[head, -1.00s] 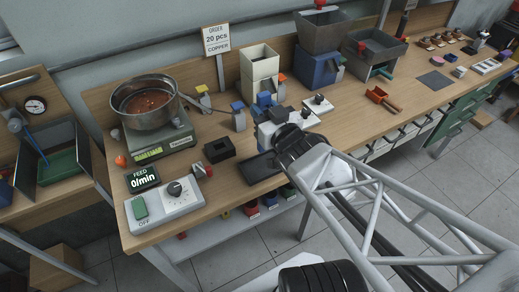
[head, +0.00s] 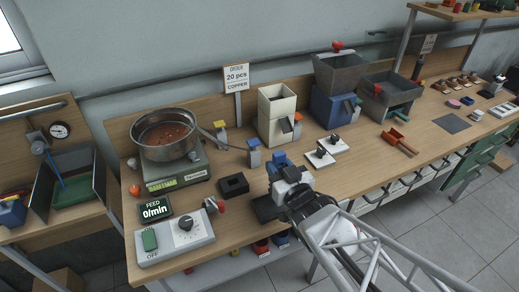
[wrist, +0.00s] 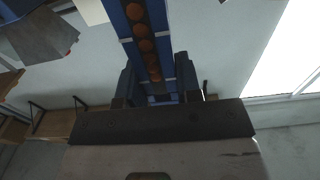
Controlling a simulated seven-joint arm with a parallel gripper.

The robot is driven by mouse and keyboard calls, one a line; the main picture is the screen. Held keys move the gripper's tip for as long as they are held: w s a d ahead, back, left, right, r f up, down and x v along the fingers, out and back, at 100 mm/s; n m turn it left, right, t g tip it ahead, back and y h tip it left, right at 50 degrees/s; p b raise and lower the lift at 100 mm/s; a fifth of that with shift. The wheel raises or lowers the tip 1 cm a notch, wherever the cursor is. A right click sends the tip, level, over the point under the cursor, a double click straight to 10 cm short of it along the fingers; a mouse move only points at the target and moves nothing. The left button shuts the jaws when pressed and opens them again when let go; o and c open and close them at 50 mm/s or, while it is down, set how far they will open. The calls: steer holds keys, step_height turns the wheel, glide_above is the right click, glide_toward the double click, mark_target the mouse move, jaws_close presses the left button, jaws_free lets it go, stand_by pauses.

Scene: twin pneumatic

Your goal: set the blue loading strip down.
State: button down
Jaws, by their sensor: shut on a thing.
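My gripper (head: 282,170) is shut on the blue loading strip (head: 279,159), over the bench's front part, right of a small black square block (head: 235,184). In the wrist view the strip (wrist: 135,35) runs up from between the two dark fingers (wrist: 160,85), with a row of round copper-coloured pieces along its channel. Its far end is cut off by the top edge of that view. In the head view my gripper hides much of the strip, and I cannot tell its gap from the bench.
A dark flat pad (head: 265,208) lies partly behind my gripper. Two white plates with black fittings (head: 320,156) are to its right, and a cream hopper (head: 277,112) stands behind.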

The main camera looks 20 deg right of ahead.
steer(key=shift+f, duration=0.85)
steer(key=c, duration=0.8)
jaws_free()
steer(key=shift+f, duration=0.15)
steer(key=shift+s, duration=0.1)
steer(key=s, duration=0.7)
steer(key=shift+r, duration=0.2)
steer(key=shift+s, duration=0.15)
